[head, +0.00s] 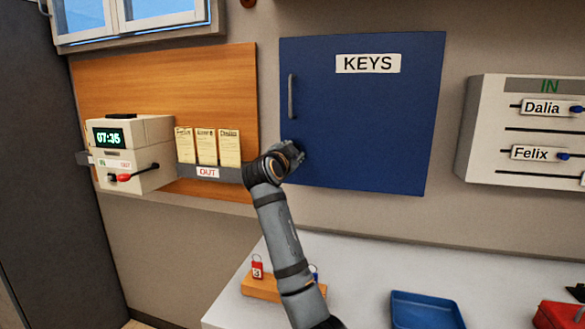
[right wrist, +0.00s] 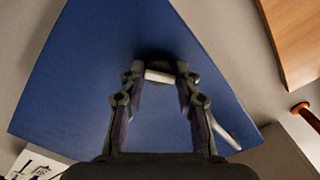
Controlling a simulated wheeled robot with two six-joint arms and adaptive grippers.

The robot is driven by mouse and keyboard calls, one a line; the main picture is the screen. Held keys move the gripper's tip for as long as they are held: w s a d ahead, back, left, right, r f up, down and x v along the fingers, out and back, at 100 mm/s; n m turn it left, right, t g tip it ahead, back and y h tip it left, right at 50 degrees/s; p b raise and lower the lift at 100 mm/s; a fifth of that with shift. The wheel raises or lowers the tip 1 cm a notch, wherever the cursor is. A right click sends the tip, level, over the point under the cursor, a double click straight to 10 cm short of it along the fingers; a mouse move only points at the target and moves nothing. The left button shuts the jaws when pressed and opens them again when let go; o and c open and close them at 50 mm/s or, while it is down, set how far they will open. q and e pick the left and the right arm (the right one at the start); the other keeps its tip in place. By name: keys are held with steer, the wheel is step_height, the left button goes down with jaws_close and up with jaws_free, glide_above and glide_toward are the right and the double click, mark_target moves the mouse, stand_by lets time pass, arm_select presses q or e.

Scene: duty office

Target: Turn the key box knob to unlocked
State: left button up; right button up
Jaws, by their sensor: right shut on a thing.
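The key box (head: 365,125) is a blue wall cabinet with a white KEYS label and a grey vertical handle (head: 291,97) on its left side. In the right wrist view, its blue door (right wrist: 75,100) fills much of the picture. The knob (right wrist: 160,76) shows there as a pale bar on a dark round base. My right gripper (head: 292,155) is at the door's lower left, below the handle. Its fingertips (right wrist: 160,80) are shut on the knob, one on each side. The gripper hides the knob in the head view. My left gripper is not in view.
Left of the box are a time clock (head: 130,150) and a card rack labelled OUT (head: 207,173). An IN board (head: 525,130) hangs at the right. Below, the white desk (head: 355,265) holds a wooden block (head: 262,287), a red tag (head: 257,268) and a blue tray (head: 427,310).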

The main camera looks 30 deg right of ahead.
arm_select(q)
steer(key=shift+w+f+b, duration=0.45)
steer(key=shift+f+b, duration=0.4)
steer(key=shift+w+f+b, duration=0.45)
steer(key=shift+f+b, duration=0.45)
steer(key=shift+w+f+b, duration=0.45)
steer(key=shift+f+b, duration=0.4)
arm_select(e)
steer(key=shift+m, duration=3.4)
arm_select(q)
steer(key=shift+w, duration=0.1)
arm_select(e)
steer(key=o, duration=1.1)
steer(key=shift+o, duration=0.2)
steer(key=v, duration=1.2)
